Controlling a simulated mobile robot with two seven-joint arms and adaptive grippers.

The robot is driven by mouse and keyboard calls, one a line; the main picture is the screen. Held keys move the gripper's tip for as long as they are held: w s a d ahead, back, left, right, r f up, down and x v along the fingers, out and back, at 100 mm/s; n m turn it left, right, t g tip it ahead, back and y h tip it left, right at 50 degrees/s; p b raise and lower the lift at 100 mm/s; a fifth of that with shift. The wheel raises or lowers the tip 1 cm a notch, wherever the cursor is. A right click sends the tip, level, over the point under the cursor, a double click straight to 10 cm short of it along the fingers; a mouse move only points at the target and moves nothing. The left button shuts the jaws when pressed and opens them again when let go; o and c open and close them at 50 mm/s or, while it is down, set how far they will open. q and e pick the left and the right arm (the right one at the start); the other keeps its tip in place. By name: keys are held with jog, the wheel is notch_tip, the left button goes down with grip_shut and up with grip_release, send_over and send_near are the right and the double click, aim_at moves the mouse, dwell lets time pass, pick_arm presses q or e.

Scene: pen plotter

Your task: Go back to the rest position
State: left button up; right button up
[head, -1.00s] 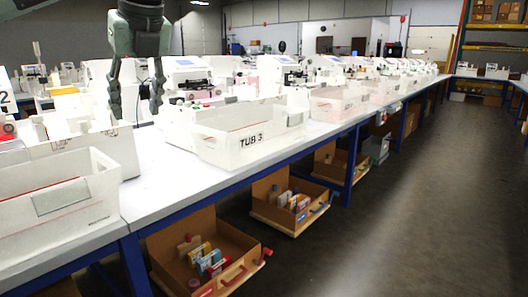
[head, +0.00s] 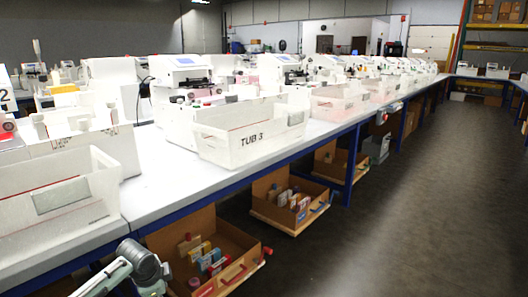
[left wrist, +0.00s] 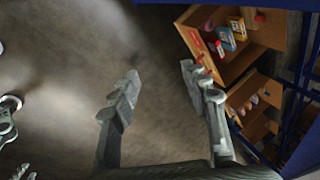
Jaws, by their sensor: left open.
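My left gripper (left wrist: 160,73) shows in the left wrist view with its two grey fingers spread apart and nothing between them. The floor shows behind the gap, and open wooden boxes lie beyond the right finger. In the head view only a grey part of my arm shows at the bottom left, below the bench edge; the fingers are out of that picture.
A long white bench (head: 165,175) on blue legs carries white tubs, including TUB 3 (head: 222,150), and several machines. Open wooden boxes (head: 215,240) with small items sit below it; they also show in the left wrist view (left wrist: 270,30). The aisle floor (head: 400,220) at right is clear.

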pick_arm(q)
jog(key=s+a+f+n+y, duration=0.2)
jog(key=s+a+f+n, duration=0.3)
jog(key=s+a+f, duration=0.7)
jog(key=s+a+f+n+g+y, duration=0.1)
jog(key=s+a+f, duration=0.25)
jog(key=s, duration=0.35)
jog(key=s+a+f+n+y, duration=0.1)
jog(key=s+a+f+n, duration=0.1)
jog(key=s+a, duration=0.35)
jog(key=s+a+f+n+g+y, duration=0.1)
jog(key=s+a+f, duration=0.15)
jog(key=s, duration=0.55)
jog(key=s+d+f+n+h, duration=0.1)
jog(key=d+f+h, duration=0.1)
jog(key=d, duration=0.9)
jog(key=s+d+f+n+h, duration=0.1)
jog(key=d+f, duration=0.4)
jog(key=d, duration=0.6)
jog(key=shift+s+d+f+h, duration=0.3)
jog(key=shift+s+d+h, duration=0.1)
jog(key=shift+s+h, duration=0.25)
